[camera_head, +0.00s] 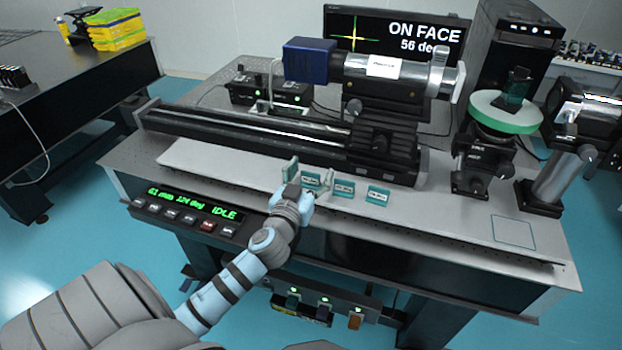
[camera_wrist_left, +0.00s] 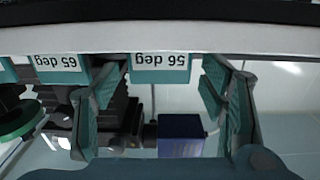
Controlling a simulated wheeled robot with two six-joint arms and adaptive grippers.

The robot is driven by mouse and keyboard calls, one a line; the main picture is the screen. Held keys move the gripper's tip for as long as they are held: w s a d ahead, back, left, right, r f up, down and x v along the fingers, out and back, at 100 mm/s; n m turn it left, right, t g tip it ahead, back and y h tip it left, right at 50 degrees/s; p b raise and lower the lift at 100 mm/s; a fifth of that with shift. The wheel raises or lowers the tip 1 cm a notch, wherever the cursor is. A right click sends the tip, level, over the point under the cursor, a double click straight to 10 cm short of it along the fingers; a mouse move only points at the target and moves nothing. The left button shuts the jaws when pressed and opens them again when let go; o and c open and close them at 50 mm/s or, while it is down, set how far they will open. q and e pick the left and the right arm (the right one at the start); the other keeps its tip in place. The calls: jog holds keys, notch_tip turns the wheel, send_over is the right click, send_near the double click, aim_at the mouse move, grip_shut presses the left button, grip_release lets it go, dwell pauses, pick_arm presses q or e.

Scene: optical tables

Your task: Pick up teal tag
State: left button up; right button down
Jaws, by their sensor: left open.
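Several teal tags with white labels stand in a row on the front strip of the optical table. The leftmost tag (camera_head: 311,181) is beside my left gripper (camera_head: 305,183), with the middle tag (camera_head: 343,188) and the right tag (camera_head: 377,195) further right. The left wrist view is upside down. There, a tag reading "56 deg" (camera_wrist_left: 160,70) lies between the spread fingers of my left gripper (camera_wrist_left: 160,112), with gaps on both sides. A tag reading "65 deg" (camera_wrist_left: 60,70) is outside the fingers. My left gripper is open and empty. My right gripper is not in view.
A long black rail (camera_head: 250,132) runs behind the tags. A blue-ended tube (camera_head: 308,62) stands above it. A screen (camera_head: 398,38) reads "ON FACE 56 deg". A round green-rimmed stage (camera_head: 505,112) stands to the right. A control panel (camera_head: 185,212) sits at the front left edge.

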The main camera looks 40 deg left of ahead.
pick_arm(q)
jog(key=shift+w, duration=0.2)
jog(key=shift+s, duration=0.1)
jog(key=c, duration=1)
